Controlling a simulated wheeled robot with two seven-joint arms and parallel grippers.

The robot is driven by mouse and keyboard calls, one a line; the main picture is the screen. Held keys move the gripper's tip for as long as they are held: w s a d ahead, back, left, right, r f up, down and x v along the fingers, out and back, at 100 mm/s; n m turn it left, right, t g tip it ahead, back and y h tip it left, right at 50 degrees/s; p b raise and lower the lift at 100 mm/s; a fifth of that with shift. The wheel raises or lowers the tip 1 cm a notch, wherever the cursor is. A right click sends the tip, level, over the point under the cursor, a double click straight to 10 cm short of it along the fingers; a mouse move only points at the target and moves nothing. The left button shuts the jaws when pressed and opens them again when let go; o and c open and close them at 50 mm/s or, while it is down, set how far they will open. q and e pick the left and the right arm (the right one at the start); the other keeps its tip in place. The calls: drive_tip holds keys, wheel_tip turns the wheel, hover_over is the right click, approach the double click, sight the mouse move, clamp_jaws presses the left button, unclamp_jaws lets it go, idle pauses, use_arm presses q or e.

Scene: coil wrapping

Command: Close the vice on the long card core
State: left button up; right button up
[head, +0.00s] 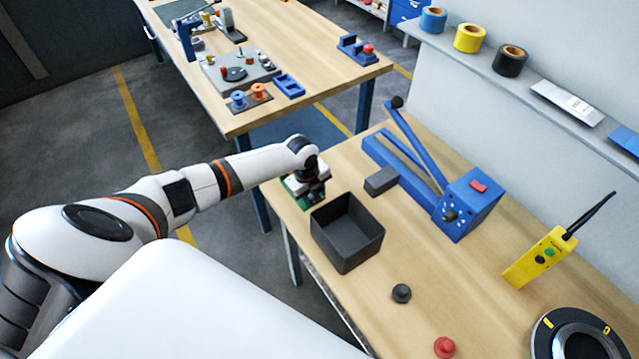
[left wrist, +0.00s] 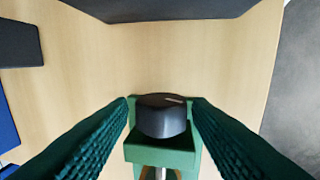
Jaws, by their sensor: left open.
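The green vice (head: 292,188) stands at the left edge of the near wooden table, partly covered by my left gripper (head: 312,184). In the left wrist view the green vice body (left wrist: 160,152) carries a dark round knob (left wrist: 161,118) with a pale mark on top. A grey metal rod (left wrist: 160,174) shows below it. My left gripper (left wrist: 162,103) is open, with one green ribbed finger on each side of the knob. I cannot tell if they touch it. I cannot make out the long card core in either view. My right gripper is not in view.
A dark open bin (head: 345,252) stands close to the vice. A grey block (head: 381,181) and a blue lever device (head: 465,208) lie beyond it. A yellow handset (head: 540,260), grey knob (head: 401,293) and red knob (head: 444,347) are further right. Bare wood lies between them.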

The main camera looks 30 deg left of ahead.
use_arm(q)
drive_tip(key=shift+s+a+t, duration=0.1)
drive_tip(key=shift+s+t, duration=0.25)
drive_tip(key=shift+t, duration=0.15)
drive_tip(key=shift+t+h, duration=0.3)
drive_tip(key=shift+w, duration=0.15)
